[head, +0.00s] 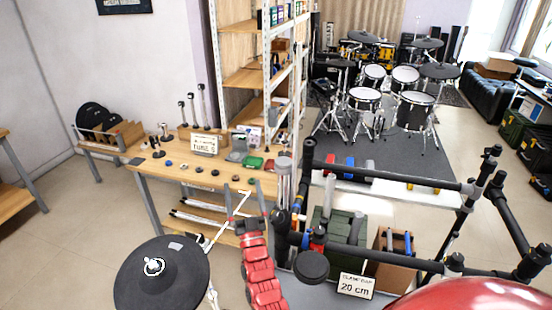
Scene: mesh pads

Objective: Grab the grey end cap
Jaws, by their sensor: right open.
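A row of small round caps (214,172) lies along the front of the wooden table (150,170). One at the left end looks blue and the others look dark or greyish. They are too small to tell which is the grey end cap. My right gripper (250,213), at the end of a red jointed arm, is open, with nothing seen between its fingers. In the picture it shows just below the right end of the row, in front of the table; its exact distance from the caps cannot be told. My left gripper is out of view.
A black frame of tubes (390,175) stands at the right, with a "20 cm" sign (357,286) below it. A dark round pad (160,272) is at the lower left. Green and red trays (253,162) and a tube sign (205,144) stand on the table. Shelves (245,78) rise behind it.

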